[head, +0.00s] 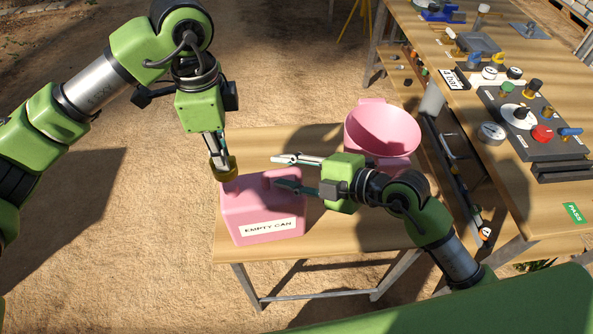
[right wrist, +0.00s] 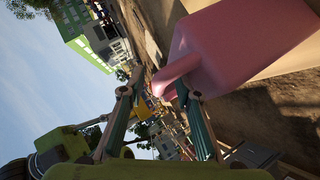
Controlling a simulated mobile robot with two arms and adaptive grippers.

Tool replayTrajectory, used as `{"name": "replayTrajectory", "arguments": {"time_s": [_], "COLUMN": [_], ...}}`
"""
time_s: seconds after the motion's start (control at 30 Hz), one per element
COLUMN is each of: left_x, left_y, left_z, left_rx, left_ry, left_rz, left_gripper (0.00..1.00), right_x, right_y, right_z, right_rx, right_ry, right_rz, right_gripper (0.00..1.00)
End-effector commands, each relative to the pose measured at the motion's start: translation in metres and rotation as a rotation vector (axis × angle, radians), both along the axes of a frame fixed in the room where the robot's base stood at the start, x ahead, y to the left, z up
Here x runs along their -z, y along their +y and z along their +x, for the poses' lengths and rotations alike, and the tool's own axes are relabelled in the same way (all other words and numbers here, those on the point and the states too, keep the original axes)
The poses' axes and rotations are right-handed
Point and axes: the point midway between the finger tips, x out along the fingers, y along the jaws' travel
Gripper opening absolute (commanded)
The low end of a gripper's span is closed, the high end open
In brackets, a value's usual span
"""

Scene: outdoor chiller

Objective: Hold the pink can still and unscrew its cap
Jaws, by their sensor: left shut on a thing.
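The pink can (head: 240,207), labelled "EMPTY CAN", stands upright on the small wooden table. My right gripper (head: 282,172) reaches in from the right at the can's top, fingers spread. In the right wrist view, the can (right wrist: 245,45) is upper right, its handle (right wrist: 177,73) close to one fingertip of the open right gripper (right wrist: 155,93).
A wide pink funnel-like vessel (head: 383,132) stands on the small table (head: 345,235), behind my right gripper. A larger workbench (head: 535,195) with knobs, fittings and a panel stands at the right. Sandy ground lies open at the left.

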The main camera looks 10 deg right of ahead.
Motion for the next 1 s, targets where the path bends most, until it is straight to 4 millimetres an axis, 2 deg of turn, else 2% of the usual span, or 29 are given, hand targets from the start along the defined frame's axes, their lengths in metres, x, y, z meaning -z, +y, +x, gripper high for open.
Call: {"name": "replayTrajectory", "arguments": {"time_s": [0.17,0.4,0.6,0.8,1.0], "left_x": [0.0,0.0,0.0,0.0,0.0], "left_y": [0.0,0.0,0.0,0.0,0.0], "left_z": [0.0,0.0,0.0,0.0,0.0], "left_rx": [0.0,0.0,0.0,0.0,0.0], "left_ry": [-0.001,-0.001,-0.001,0.0,0.0], "left_rz": [0.0,0.0,0.0,0.0,0.0], "left_gripper": [0.0,0.0,0.0,0.0,0.0], "right_x": [-0.009,-0.028,-0.04,-0.046,-0.049], "right_y": [-0.017,-0.055,-0.075,-0.082,-0.081], "right_z": [-0.015,-0.047,-0.064,-0.07,-0.07], "right_rx": [0.0,0.001,0.001,0.0,-0.001], "right_ry": [-0.001,0.002,0.003,0.001,-0.007], "right_rz": [-0.003,-0.005,-0.002,-0.001,0.011], "right_gripper": [0.3,0.3,0.3,0.3,0.3]}}
